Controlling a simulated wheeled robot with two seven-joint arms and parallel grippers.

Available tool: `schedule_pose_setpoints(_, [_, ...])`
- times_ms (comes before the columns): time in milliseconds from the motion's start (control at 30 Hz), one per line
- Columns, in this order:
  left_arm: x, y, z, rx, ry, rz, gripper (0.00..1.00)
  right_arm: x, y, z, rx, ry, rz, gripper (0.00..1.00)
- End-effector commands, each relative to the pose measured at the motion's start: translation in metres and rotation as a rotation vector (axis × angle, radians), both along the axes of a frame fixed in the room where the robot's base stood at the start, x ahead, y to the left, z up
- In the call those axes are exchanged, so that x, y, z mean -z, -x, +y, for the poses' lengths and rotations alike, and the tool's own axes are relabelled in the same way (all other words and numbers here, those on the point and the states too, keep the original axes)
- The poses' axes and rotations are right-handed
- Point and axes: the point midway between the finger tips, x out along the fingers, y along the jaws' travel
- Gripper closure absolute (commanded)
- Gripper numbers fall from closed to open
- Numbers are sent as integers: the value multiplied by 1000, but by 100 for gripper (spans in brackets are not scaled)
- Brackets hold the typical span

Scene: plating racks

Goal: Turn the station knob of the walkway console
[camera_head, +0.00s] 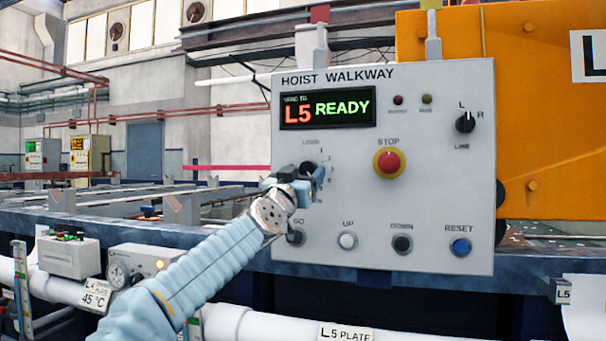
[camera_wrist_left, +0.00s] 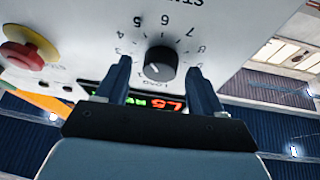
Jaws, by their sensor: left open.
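The walkway console (camera_head: 340,230) is a light grey panel headed HOIST WALKWAY. Its display (camera_head: 327,108) reads L5 READY. The station knob (camera_head: 308,167) is a small black knob below the display, partly hidden by my left gripper (camera_head: 312,181). In the left wrist view the knob (camera_wrist_left: 160,63) shows whole and upside down, with a number ring and LOAD printed around it. A white mark on it faces the LOAD side. My left gripper (camera_wrist_left: 158,73) is open, one blue finger on each side of the knob, with gaps visible. My right gripper is not in view.
A red STOP button (camera_head: 389,163) on a yellow collar and an L/R selector (camera_head: 466,122) sit to the right. GO (camera_head: 296,237), UP (camera_head: 347,240), DOWN (camera_head: 402,244) and RESET (camera_head: 460,247) buttons line the bottom. An orange structure (camera_head: 540,120) stands at right.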

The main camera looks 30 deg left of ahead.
Motion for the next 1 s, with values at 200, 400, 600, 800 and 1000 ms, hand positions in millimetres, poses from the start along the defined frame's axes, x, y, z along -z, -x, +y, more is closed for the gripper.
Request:
schedule_pose_setpoints(200, [0,0,0,0,0,0,58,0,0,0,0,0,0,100])
schedule_pose_setpoints(400, [0,0,0,0,0,0,88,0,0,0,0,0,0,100])
schedule_pose_setpoints(600, [-1,0,0,1,18,-4,88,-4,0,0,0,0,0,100])
schedule_pose_setpoints(800, [-2,0,-2,3,98,-21,88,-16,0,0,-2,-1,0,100])
schedule_pose_setpoints(1000, [0,-1,-4,2,231,-54,88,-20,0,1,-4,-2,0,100])
